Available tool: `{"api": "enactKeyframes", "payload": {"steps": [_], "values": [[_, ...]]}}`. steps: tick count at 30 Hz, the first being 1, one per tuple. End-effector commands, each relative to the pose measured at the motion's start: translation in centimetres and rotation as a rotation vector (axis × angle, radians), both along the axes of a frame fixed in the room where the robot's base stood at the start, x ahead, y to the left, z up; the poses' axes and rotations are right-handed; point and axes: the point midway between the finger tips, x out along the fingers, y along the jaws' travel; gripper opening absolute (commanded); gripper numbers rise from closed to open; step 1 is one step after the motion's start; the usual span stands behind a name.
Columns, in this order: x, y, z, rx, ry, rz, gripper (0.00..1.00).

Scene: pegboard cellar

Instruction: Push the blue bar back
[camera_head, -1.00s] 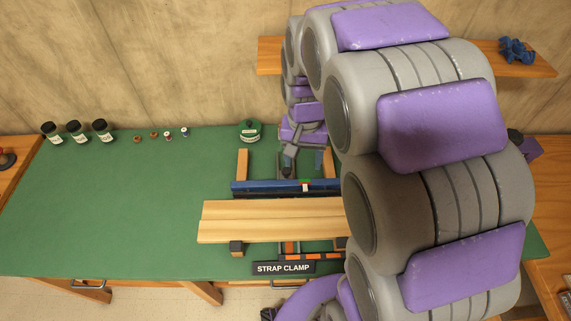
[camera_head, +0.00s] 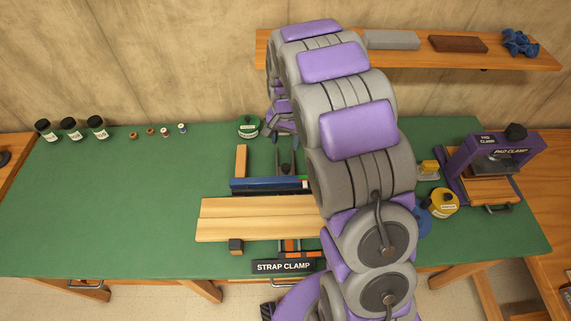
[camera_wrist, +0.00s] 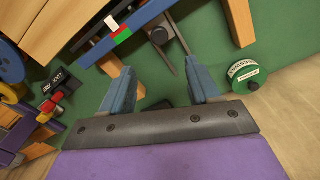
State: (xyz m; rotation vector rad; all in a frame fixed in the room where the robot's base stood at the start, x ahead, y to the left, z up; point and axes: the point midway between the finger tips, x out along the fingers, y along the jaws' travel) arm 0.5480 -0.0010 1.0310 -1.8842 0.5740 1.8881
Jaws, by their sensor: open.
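The blue bar (camera_head: 262,184) lies crosswise behind the pale wooden boards (camera_head: 255,220) of the strap clamp. Its right part is hidden behind my arm in the head view. In the wrist view the blue bar (camera_wrist: 142,22) runs diagonally at the top, with a white, green and red mark on it. My gripper (camera_wrist: 158,72) is open and empty, its two blue fingers spread on the bar's far side and apart from it. A dark knob (camera_wrist: 160,36) on a metal rod stands just behind the bar, ahead of the gap between the fingers.
A green-lidded tin (camera_head: 249,126) stands behind the clamp, close to my wrist. Small bottles (camera_head: 71,128) and spools stand at the back left. A purple pad clamp (camera_head: 500,165) and yellow tin (camera_head: 440,203) are at the right. The left of the green bench is clear.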

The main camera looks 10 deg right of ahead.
Motion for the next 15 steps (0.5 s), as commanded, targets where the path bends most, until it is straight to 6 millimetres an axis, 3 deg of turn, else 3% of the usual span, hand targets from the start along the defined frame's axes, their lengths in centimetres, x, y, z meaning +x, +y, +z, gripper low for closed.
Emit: {"api": "enactKeyframes", "payload": {"steps": [3, 15], "values": [[-0.1, 0.0, -2.7, 0.000, 0.004, 0.001, 0.61], [0.0, 0.0, -10.2, 0.000, 0.000, 0.001, 0.61]]}}
